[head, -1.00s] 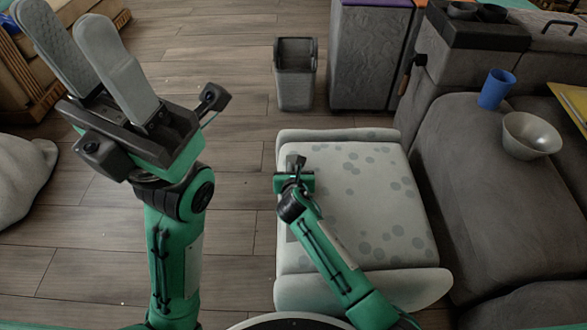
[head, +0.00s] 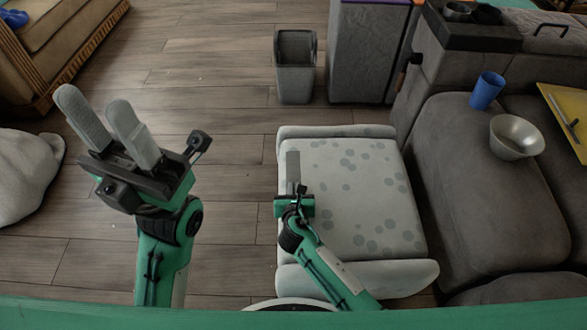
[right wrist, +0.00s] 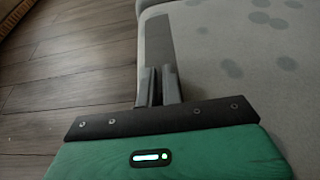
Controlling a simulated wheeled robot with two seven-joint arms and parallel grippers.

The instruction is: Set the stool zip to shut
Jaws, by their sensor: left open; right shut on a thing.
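The stool (head: 350,215) is a pale, spotted padded block right of centre in the head view. A grey strip (head: 293,165), which looks like part of the stool zip, runs along its left edge. The strip also shows in the right wrist view (right wrist: 158,42), beyond my fingers. My right gripper (head: 298,189) is at the stool's left edge, at the near end of the visible strip. In the right wrist view its fingers (right wrist: 157,75) are close together, shut on the zip's pull, which they hide. My left gripper (head: 91,98) is open and empty above the floor at left.
A grey sofa (head: 470,190) stands close to the stool's right, with a blue cup (head: 487,91) and a metal bowl (head: 516,137) on it. A grey bin (head: 296,75) stands beyond the stool. The wooden floor (head: 225,170) left of the stool is clear.

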